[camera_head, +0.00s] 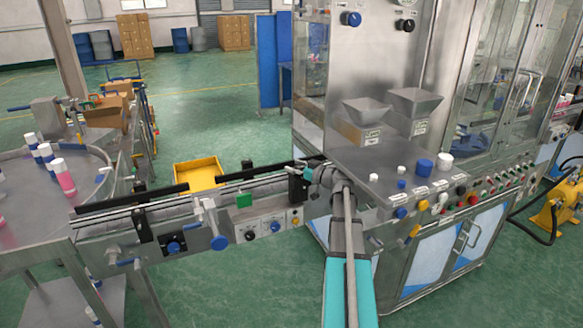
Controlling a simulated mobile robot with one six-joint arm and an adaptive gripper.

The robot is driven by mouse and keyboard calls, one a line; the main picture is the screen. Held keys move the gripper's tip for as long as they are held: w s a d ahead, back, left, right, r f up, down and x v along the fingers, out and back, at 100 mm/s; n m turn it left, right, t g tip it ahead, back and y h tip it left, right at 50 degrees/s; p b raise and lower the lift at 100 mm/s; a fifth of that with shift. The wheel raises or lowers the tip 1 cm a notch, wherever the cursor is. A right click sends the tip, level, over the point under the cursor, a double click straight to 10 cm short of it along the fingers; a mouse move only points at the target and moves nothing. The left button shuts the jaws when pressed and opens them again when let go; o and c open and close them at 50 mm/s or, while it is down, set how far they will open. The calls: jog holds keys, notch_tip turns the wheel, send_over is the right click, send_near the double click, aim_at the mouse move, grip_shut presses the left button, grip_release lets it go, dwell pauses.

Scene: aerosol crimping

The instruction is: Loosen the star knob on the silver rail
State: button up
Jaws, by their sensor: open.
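The silver rail (130,205) runs along the conveyor from the left toward the steel machine. I cannot pick out the star knob for certain. A blue knob (219,242) sits on a bracket at the conveyor's front side, and a black and blue knob (173,247) is further left. My gripper (312,172) is at the right end of the conveyor, beside a black block (297,186). It is open, but its fingers are small and partly hidden by my wrist. I cannot tell whether it touches anything.
A control box (262,226) with dials hangs under the conveyor. The steel machine (375,165) with hoppers, caps and a button panel stands right. A yellow bin (198,174) lies behind the conveyor. A round table (20,205) with bottles is at left. Green floor in front is clear.

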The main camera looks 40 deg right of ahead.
jog(key=shift+m+h, duration=0.4)
jog(key=shift+h, duration=0.2)
jog(key=shift+d+m+t+h, duration=0.2)
jog(key=shift+m+h, duration=0.75)
jog(key=shift+h, duration=0.55)
jog(key=shift+d+m+t+h, duration=0.1)
jog(key=shift+m+t+h, duration=0.1)
jog(key=shift+m+h, duration=1.05)
jog(key=shift+d+m+g+h, duration=0.1)
jog(key=shift+m+g+h, duration=0.25)
jog(key=shift+m+h, duration=0.6)
jog(key=shift+d+m+g+h, duration=0.15)
jog(key=shift+m+g+h, duration=0.25)
jog(key=shift+h, duration=1.1)
jog(key=shift+d+m+g+h, duration=0.1)
jog(key=shift+m+g+h, duration=0.25)
jog(key=shift+m+h, duration=0.6)
jog(key=shift+s+d+g+h, duration=0.1)
jog(key=shift+g+h, duration=0.2)
jog(key=shift+h, duration=0.55)
jog(key=shift+d+m+g+h, duration=0.1)
jog(key=shift+m+g+h, duration=0.5)
jog(key=shift+m+h, duration=0.25)
